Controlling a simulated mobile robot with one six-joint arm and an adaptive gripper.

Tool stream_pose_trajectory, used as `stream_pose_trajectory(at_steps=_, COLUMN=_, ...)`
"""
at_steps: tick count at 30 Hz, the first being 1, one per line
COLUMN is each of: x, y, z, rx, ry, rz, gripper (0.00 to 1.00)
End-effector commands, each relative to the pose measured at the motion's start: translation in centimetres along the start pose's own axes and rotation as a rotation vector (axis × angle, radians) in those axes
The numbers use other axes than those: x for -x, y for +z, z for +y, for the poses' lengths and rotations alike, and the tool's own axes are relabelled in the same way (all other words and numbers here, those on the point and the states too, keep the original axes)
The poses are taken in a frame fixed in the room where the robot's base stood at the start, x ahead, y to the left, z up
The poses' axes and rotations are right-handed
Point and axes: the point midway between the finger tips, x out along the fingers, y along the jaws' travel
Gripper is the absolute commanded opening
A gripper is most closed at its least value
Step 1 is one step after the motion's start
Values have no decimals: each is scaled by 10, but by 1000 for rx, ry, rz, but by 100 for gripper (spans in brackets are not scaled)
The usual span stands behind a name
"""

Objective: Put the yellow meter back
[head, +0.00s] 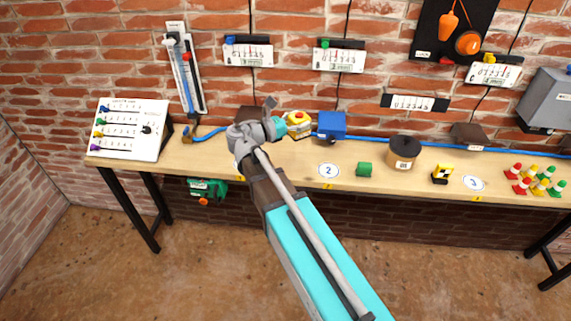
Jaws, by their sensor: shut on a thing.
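My gripper (267,115) is at the end of my arm, over the back left part of the bench. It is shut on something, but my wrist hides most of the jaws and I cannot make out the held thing. I cannot tell for sure which of these is the yellow meter.
The bench (225,160) runs along a brick wall. A slanted white board (130,128) is at left.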

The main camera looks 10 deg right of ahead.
Motion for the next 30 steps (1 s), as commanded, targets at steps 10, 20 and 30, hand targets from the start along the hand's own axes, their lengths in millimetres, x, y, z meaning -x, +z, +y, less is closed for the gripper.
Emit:
stream_pose_trajectory(at_steps=10, x=8, y=-19, z=5, rx=0, ry=19, rz=-1, gripper=10)
stream_pose_trajectory(at_steps=20, x=32, y=-69, z=18, rx=0, ry=78, rz=-1, gripper=10)
stream_pose_trajectory(at_steps=30, x=58, y=-114, z=31, rx=-1, ry=138, rz=-1, gripper=10)
